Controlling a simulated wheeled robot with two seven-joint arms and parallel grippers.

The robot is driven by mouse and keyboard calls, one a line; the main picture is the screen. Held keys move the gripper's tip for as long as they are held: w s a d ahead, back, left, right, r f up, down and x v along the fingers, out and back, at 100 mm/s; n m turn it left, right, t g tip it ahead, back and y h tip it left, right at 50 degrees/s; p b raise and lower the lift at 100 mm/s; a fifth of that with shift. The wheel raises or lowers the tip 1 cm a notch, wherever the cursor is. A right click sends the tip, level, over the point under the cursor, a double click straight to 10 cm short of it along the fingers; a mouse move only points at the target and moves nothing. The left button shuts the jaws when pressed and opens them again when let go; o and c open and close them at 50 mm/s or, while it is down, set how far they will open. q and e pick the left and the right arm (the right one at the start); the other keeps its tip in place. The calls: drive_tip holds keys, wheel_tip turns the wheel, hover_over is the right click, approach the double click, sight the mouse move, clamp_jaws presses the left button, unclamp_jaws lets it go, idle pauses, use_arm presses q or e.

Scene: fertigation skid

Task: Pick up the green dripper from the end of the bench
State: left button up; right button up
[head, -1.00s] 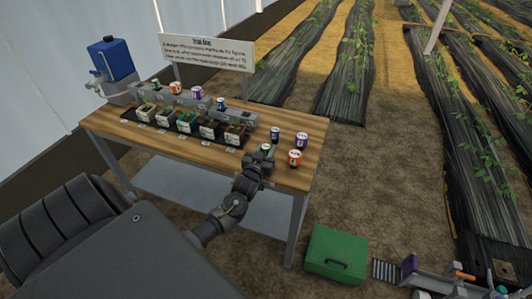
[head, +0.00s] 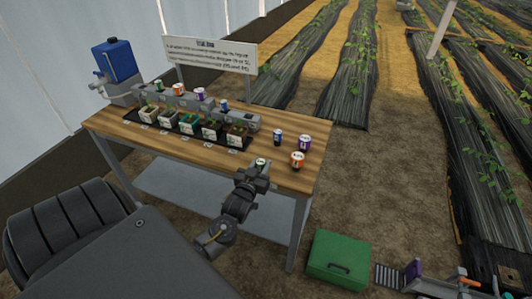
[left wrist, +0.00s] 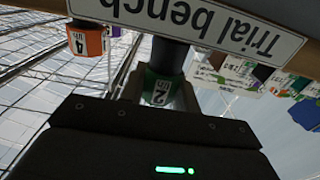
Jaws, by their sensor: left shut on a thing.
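The green dripper (head: 261,162) shows its pale top between the fingers of my left gripper (head: 259,168) at the near right end of the wooden bench (head: 200,160). In the left wrist view the green dripper (left wrist: 160,88), with a label reading 2, sits between the fingertips, and my left gripper (left wrist: 157,95) is shut on it. The gripper body hides its lower part. Whether it touches the bench top is hard to tell. My right gripper is not in view.
A blue dripper (head: 277,137), a purple one (head: 304,141) and an orange one (head: 297,158) stand close by to the right. A tray (head: 243,145) of several potted seedlings lies to the left. A green box (head: 338,258) is on the ground.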

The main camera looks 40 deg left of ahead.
use_arm(q)
drive_tip(key=b+v, duration=0.1)
drive_tip(key=v, duration=0.9)
drive_tip(key=shift+s, duration=0.25)
